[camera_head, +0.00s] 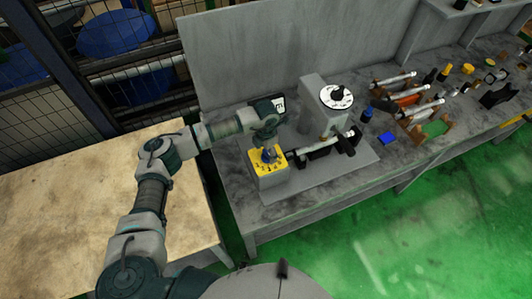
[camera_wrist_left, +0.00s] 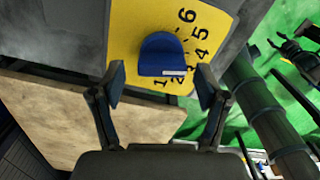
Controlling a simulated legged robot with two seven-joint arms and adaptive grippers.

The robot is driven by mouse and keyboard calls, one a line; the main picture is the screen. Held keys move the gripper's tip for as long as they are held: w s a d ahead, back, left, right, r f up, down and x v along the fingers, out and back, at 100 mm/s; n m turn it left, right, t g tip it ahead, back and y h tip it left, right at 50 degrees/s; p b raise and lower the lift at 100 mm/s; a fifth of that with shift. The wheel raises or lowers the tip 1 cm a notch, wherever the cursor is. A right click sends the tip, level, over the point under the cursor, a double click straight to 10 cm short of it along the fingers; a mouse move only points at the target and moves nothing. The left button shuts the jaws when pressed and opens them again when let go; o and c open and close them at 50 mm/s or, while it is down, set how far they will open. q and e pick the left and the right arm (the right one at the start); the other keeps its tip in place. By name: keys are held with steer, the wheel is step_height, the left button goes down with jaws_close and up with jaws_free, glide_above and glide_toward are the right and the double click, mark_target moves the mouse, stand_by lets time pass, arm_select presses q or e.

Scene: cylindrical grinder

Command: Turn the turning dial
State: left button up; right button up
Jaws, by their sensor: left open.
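The turning dial is a blue knob (camera_head: 268,155) on the sloping yellow plate of a small box (camera_head: 270,176) at the bench's left end. In the left wrist view the knob (camera_wrist_left: 162,55) sits on the yellow plate (camera_wrist_left: 136,22), with black numbers 1 to 6 along one side and a pale mark at the knob's edge. My left gripper (camera_head: 266,138) is just above the dial. In its wrist view the left gripper (camera_wrist_left: 159,86) is open, its fingers on either side below the knob, with visible gaps. A dark claw-like part (camera_wrist_left: 297,52) at the right may be my right gripper, unclear.
Behind the dial box stands a grey machine with a white round scale (camera_head: 336,96) and a horizontal shaft. A wooden table (camera_head: 65,225) is at left. Green floor is open at lower right.

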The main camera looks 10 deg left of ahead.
arm_select(q)
steer(key=shift+d+f, duration=0.15)
steer(key=shift+f, duration=0.9)
steer(key=c, duration=1.1)
steer(key=shift+f+m+b, duration=0.1)
steer(key=shift+m+b, duration=1.1)
steer(key=shift+b, duration=0.15)
steer(key=shift+w+m+b, duration=0.1)
steer(key=shift+m+b, duration=0.95)
steer(key=shift+m, duration=0.15)
steer(key=shift+m+b, duration=0.35)
steer(key=shift+m, duration=0.15)
arm_select(e)
steer(key=f, duration=0.1)
steer(key=s+f, duration=0.1)
steer(key=f, duration=0.1)
steer(key=s+f, duration=0.1)
steer(key=f, duration=0.1)
steer(key=shift+d+f, duration=0.1)
steer(key=shift+f, duration=0.15)
arm_select(q)
steer(key=shift+r, duration=0.2)
steer(key=o, duration=1.1)
steer(key=shift+w, duration=0.1)
arm_select(e)
steer(key=shift+w, duration=0.1)
